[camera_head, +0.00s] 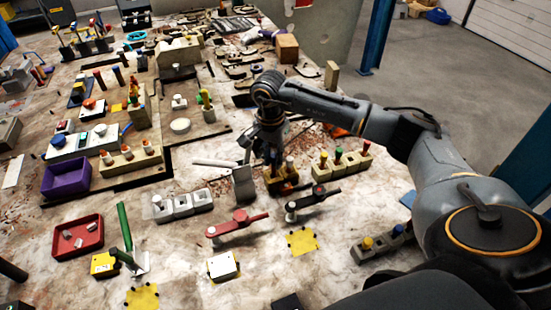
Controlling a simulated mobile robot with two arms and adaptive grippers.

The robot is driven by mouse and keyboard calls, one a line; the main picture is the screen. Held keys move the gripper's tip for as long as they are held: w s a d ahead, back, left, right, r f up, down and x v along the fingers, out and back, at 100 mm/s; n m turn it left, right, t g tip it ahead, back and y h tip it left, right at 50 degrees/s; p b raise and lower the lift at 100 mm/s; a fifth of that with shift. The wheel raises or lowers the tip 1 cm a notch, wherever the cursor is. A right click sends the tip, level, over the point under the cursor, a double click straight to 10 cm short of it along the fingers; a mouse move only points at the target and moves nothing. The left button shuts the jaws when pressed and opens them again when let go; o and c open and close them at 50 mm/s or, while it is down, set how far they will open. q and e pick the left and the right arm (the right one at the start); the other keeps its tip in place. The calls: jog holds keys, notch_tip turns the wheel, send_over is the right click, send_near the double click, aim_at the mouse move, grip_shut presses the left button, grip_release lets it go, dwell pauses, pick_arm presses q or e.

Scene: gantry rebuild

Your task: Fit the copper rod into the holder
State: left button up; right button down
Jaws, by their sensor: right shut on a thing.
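My right gripper (270,160) points down over the middle of the table, its fingers just above and behind a small brown holder block (283,187). It is shut on a thin thing that I take for the copper rod; the fingers and the block hide most of it. I cannot tell whether the rod's lower end is inside the block or only over it. A short orange-brown peg stands at the block's right side, close beside the fingers. My left gripper is not in view.
A block with coloured pegs (341,163) stands just right of the holder, and a grey upright plate (243,184) just left. Red (238,226) and black (312,200) levers lie in front. A purple bin (67,179) and red tray (78,238) are at left.

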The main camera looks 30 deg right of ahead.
jog(key=shift+s+a+f+b, duration=0.15)
jog(key=shift+a+f+b, duration=0.4)
jog(key=shift+b, duration=0.2)
dwell(2.2)
jog(key=shift+f, duration=0.2)
jog(key=shift+r, duration=0.4)
dwell(0.9)
jog(key=shift+w+d+b, duration=0.2)
jog(key=shift+b, duration=0.3)
dwell(0.7)
jog(key=shift+w+r, duration=0.2)
jog(key=shift+r, duration=0.2)
dwell(0.9)
jog(key=shift+d, duration=0.2)
dwell(0.3)
jog(key=shift+w, duration=0.2)
dwell(0.3)
